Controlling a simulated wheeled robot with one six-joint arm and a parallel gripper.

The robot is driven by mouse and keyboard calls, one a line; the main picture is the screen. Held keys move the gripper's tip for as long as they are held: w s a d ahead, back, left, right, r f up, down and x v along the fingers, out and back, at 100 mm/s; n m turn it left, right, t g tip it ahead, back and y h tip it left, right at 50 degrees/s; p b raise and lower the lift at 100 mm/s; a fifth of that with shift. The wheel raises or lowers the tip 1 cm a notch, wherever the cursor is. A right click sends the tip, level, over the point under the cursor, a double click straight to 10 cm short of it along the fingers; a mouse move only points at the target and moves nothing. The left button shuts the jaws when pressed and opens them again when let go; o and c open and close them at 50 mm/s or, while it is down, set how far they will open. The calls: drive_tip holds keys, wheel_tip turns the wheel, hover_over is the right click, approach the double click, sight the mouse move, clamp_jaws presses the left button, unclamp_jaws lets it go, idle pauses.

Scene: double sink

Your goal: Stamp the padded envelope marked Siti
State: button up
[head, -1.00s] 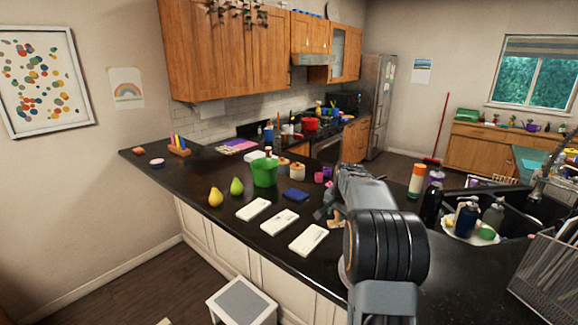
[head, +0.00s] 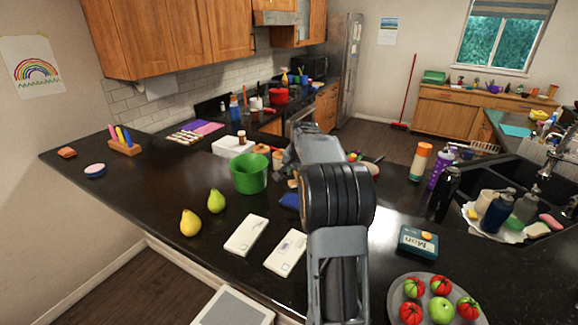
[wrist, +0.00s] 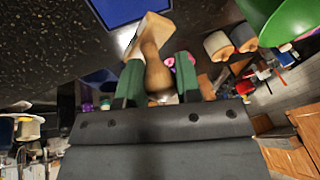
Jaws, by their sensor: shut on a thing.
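My gripper (wrist: 157,78) is shut on a stamp (wrist: 151,50) with a brown wooden handle and a pale block-shaped base. In the head view my arm mostly hides the gripper, near the blue ink pad (head: 289,201) on the black counter. Blue also shows beyond the stamp in the wrist view; I cannot tell whether they touch. Two white envelopes lie flat at the counter's front: a left one (head: 245,235) and a right one (head: 286,252) with faint marks. I cannot read a name on either.
Two pears (head: 190,223) and a green pot (head: 249,174) stand left of my arm. A dark teal box (head: 418,241) marked "Mon" and a grey plate (head: 447,292) of tomatoes are at right. Bottles stand by the sink (head: 515,180). The front-left counter is mostly clear.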

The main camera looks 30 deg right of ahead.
sight(297, 184)
drive_tip(key=shift+w+f, duration=0.1)
drive_tip(key=shift+f, duration=0.2)
drive_tip(key=shift+f+b, duration=2)
drive_tip(key=shift+f, duration=0.65)
drive_tip(key=shift+f+b, duration=0.4)
drive_tip(key=shift+f, duration=0.15)
drive_tip(key=shift+r, duration=0.15)
drive_tip(key=shift+r+p, duration=2.45)
drive_tip(key=shift+r, duration=1)
